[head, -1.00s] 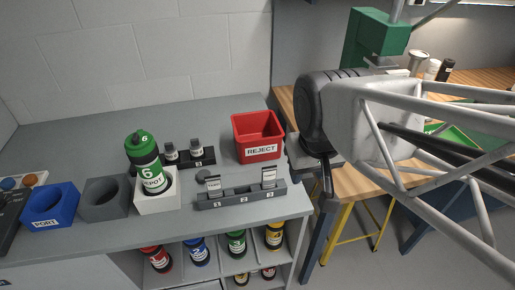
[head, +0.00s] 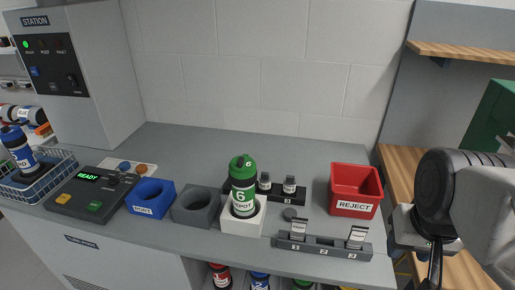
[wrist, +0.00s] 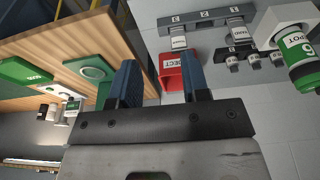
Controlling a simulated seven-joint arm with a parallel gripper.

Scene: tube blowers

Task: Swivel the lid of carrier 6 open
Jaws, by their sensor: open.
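Carrier 6 (head: 243,190) is a green and white cylinder with a green lid marked 6. It stands upright in a white holder (head: 257,221) on the grey bench, and its lid looks closed. Part of it also shows in the wrist view (wrist: 298,55) at the right edge. My gripper shows in the wrist view (wrist: 157,88) with its two blue fingers apart and nothing between them. It is well away from the carrier, to the right past the red bin in the head view, where my arm fills the right edge and the fingertips are hard to see.
The red REJECT bin (head: 356,187) stands between my arm and the carrier. A numbered rack (head: 323,246) is in front, and small vials (head: 289,186) stand behind. A grey holder (head: 197,206) and blue PORT holder (head: 150,197) are left. The back of the bench is clear.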

